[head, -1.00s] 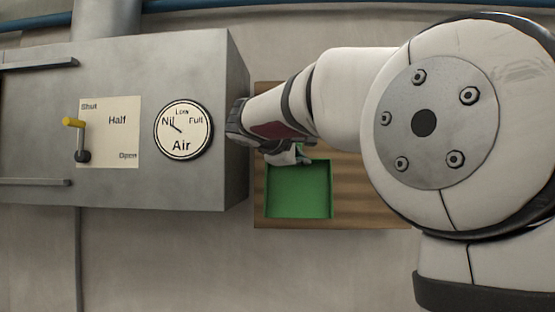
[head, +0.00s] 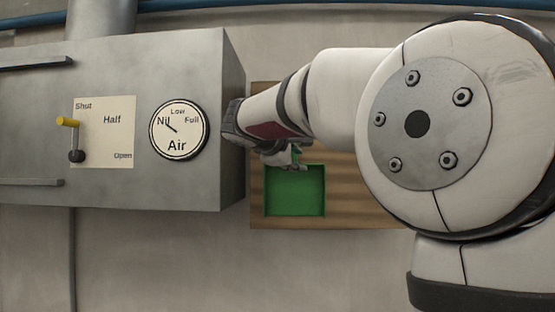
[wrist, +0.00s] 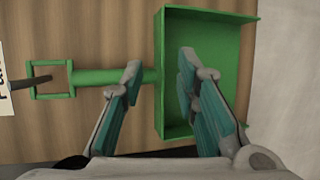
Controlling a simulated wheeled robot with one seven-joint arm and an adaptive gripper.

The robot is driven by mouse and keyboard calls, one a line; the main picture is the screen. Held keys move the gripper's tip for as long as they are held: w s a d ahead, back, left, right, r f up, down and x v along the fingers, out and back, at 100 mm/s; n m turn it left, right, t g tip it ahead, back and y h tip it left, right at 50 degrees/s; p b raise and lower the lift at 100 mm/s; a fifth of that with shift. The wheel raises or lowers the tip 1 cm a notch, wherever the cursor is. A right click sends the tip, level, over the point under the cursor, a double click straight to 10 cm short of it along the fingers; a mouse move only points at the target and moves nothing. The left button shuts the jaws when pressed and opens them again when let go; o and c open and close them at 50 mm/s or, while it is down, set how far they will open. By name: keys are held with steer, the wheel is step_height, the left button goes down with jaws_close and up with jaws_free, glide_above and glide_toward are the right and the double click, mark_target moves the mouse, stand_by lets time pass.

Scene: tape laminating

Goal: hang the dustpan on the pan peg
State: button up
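The green dustpan (wrist: 205,35) lies against the wooden board, its handle (wrist: 85,77) pointing left in the wrist view. The open loop (wrist: 52,65) at the handle's end is around the dark pan peg (wrist: 42,80), which crosses in front of the loop's left bar. In the head view the dustpan's tray (head: 295,190) shows below my gripper (head: 287,158); the loop and peg are hidden behind my arm. In the wrist view my gripper (wrist: 160,75) is open, its teal-padded fingers apart. The left finger overlaps the handle and the right finger overlaps the tray; contact is unclear.
The wooden board (head: 365,205) is on the wall. A white label (wrist: 4,80), partly cut off, is left of the peg. A grey metal cabinet (head: 110,190) with an Air gauge (head: 179,130) and yellow-tipped lever (head: 68,121) juts out close left of my gripper.

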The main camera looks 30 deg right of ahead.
steer(key=shift+a, duration=0.1)
steer(key=v, duration=1.2)
steer(key=s+a+f+m+g+y, duration=0.1)
steer(key=s+a+f+y, duration=0.3)
steer(key=s+f, duration=0.4)
steer(key=s+a+f+m+g+y, duration=0.1)
steer(key=s+a+f+m+y, duration=0.3)
steer(key=s+f, duration=0.5)
steer(key=s+a+f+m+g+y, duration=0.1)
steer(key=s+a+f+y, duration=0.3)
steer(key=f, duration=1.4)
steer(key=s+m+y, duration=0.1)
steer(key=s, duration=0.3)
steer(key=shift+s+f+m, duration=0.15)
steer(key=shift+f+m, duration=0.1)
steer(key=shift+m, duration=0.05)
